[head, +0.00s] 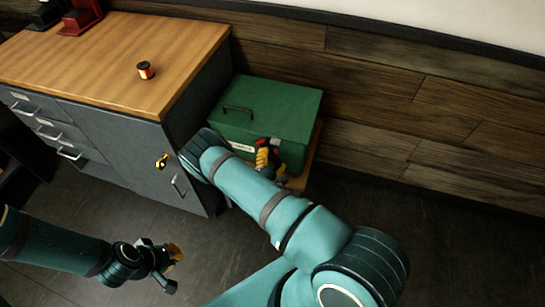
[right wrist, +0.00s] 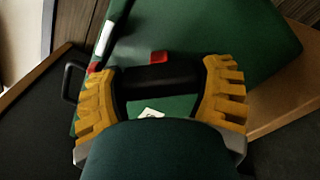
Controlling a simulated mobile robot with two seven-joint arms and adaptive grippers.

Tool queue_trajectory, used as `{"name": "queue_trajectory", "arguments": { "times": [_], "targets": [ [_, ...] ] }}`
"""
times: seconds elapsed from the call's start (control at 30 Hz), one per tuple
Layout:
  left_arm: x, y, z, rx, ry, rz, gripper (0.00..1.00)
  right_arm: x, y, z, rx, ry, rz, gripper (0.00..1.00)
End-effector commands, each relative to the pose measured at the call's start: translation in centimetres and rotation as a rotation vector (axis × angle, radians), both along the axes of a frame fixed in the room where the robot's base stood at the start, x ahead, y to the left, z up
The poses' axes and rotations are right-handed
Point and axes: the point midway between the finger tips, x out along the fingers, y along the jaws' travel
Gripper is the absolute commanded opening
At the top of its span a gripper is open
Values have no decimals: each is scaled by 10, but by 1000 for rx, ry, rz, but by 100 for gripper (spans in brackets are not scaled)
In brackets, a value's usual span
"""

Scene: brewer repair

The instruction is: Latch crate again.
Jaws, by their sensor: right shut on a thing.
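The green crate (head: 290,105) stands against the wall with its lid down, a dark handle (head: 238,109) on top. My right gripper (head: 268,158) is at the crate's front, where red parts show beside its yellow fingers. In the right wrist view, its fingers (right wrist: 160,92) are shut on a dark bar-like piece, which looks like the crate latch (right wrist: 155,78); a red tab (right wrist: 159,57) sits just beyond it. The exact latch position is hard to tell. My left gripper (head: 168,266) is low over the floor, away from the crate, and its opening is unclear.
A grey cabinet (head: 130,150) with a wooden top (head: 110,55) stands close on the crate's left. A small orange-and-dark jar (head: 146,70) stands on it. The crate rests on a low wooden support (head: 308,160). The dark floor (head: 440,240) at right is clear.

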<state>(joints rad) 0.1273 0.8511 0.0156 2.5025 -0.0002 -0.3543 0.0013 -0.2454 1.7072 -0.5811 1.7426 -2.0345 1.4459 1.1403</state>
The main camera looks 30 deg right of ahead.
Motion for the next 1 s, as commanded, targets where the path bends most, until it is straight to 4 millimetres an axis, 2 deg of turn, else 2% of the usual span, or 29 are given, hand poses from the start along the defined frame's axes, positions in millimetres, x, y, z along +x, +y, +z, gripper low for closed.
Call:
{"name": "queue_trajectory", "arguments": {
  "times": [0.6, 1.0],
  "targets": [
    [-3, 0, 17, -1, 8, -2, 0, -1, 1, -1, 357, -411, 0, 27],
    [-4, -1, 21, -2, 9, -3, 0, 0, 1, -1, 472, -547, 1, 27]
  ]
}}
